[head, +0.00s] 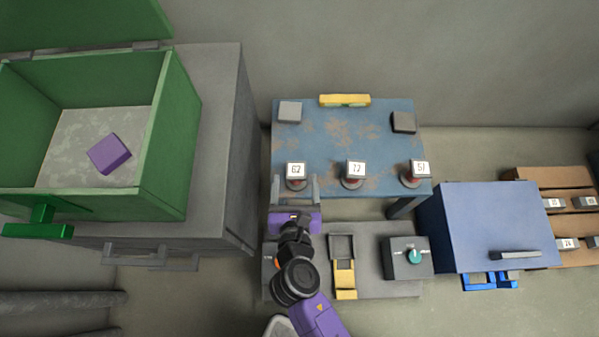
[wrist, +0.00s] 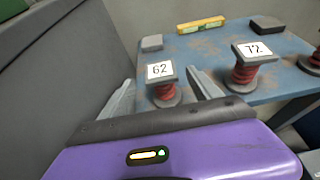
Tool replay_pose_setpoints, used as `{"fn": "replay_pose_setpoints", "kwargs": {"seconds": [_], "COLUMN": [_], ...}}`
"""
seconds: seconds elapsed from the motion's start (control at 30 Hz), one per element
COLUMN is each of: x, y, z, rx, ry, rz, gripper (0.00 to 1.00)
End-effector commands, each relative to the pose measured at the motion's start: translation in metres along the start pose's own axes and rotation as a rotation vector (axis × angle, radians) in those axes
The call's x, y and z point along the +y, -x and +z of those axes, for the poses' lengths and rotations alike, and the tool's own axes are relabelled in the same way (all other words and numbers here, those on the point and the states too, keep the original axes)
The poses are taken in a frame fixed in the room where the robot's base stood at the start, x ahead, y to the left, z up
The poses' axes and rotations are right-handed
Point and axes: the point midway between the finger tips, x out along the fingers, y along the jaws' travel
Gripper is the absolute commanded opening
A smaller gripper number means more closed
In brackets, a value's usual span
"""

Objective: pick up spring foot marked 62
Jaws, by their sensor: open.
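The spring foot marked 62 (head: 296,175) stands upright at the front left of the blue table (head: 335,130). In the wrist view it shows a white label on a grey top, a red coil and a round grey base (wrist: 164,90). My gripper (head: 296,188) is open, its two grey fingers pointing toward this foot. In the wrist view the foot appears between the fingertips (wrist: 163,92); I cannot tell whether they touch it. The foot marked 72 (head: 354,174) stands to its right, and one that seems marked 51 (head: 416,174) stands further right.
A yellow level (head: 345,100) and two grey blocks (head: 290,112) (head: 404,122) lie further back on the table. A green open box (head: 160,150) holding a purple block (head: 109,154) stands left. A blue cabinet (head: 490,225) and a grey dial box (head: 406,258) stand right of my arm.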

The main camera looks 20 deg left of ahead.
Motion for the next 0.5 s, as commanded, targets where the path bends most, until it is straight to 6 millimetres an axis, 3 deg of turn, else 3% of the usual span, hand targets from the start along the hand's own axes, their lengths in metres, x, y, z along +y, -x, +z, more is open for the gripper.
{"fn": "replay_pose_setpoints", "kwargs": {"seconds": [0.5], "x": [-0.001], "y": [-0.056], "z": [-0.006], "rx": [-0.001], "ry": [-0.011], "rz": [-0.002], "gripper": [0.73]}}
